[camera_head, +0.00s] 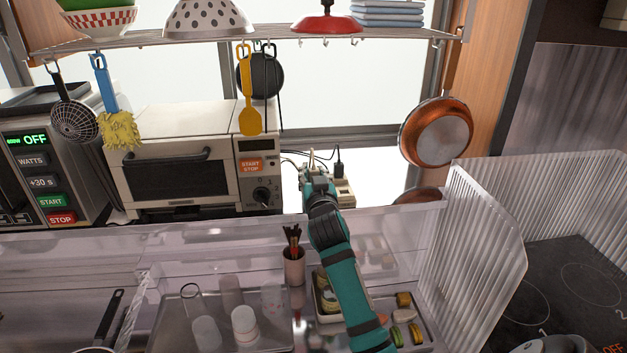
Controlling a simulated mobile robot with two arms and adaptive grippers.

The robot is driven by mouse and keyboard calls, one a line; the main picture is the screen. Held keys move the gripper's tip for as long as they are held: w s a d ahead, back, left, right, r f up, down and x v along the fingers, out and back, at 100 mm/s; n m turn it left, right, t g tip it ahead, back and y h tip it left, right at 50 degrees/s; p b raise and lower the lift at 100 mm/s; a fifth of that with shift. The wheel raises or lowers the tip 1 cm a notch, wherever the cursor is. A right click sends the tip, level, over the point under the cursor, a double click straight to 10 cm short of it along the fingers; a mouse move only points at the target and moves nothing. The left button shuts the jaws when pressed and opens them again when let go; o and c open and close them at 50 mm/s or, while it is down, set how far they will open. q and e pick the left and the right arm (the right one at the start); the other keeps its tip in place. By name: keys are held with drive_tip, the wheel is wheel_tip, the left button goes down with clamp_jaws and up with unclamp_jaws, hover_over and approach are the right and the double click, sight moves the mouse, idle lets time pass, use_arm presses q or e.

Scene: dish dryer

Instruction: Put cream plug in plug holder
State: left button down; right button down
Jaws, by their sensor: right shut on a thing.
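My right gripper (314,178) reaches over the clear plastic wall to the back counter, at the end of my teal arm. It is shut on a small cream piece, which looks like the cream plug (310,158); the gripper hides much of it. The cream plug holder (344,192) lies on the counter just right of the gripper. A black plug (338,167) stands upright at it. Whether the cream plug touches the holder cannot be told. My left gripper is not in view.
A toaster oven (175,160) stands left of the gripper. Dark cords (291,158) run behind it. The clear wall (240,240) crosses in front. A cup with dark sticks (293,262) stands before my arm. A copper pan (437,132) hangs at right.

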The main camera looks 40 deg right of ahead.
drive_tip(key=shift+w+d+f, duration=0.2)
drive_tip(key=shift+w+d, duration=0.2)
drive_tip(key=shift+w, duration=0.1)
wheel_tip(320, 180, down, 3)
drive_tip(key=shift+p, duration=0.5)
drive_tip(key=shift+f, duration=0.15)
drive_tip(key=shift+f, duration=0.1)
drive_tip(key=c, duration=1.1)
unclamp_jaws()
drive_tip(key=b+v, duration=0.2)
drive_tip(key=v, duration=1)
